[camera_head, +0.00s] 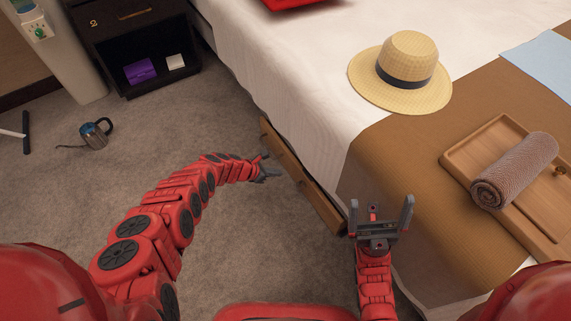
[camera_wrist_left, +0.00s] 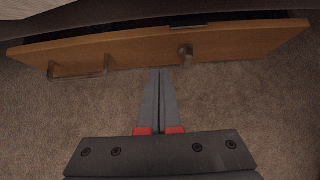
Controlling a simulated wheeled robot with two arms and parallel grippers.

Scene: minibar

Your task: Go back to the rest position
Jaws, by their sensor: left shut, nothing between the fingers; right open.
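My left gripper (camera_head: 268,170) is shut and empty, low over the carpet beside the bed. It also shows in the left wrist view (camera_wrist_left: 160,75), with its fingertips together just short of a wooden drawer (camera_wrist_left: 130,47). In the head view this drawer (camera_head: 300,180) sticks out from under the bed's side, a little right of the left gripper. Its front carries two handles in the wrist view. My right gripper (camera_head: 384,215) is open and empty, with its fingers pointing up in the picture, in front of the brown bed cover.
The bed (camera_head: 300,50) holds a straw hat (camera_head: 405,72), a wooden tray (camera_head: 470,150) with a rolled towel (camera_head: 515,170), and a light blue cloth (camera_head: 545,65). A dark cabinet (camera_head: 110,50) and water dispenser (camera_head: 60,60) stand behind.

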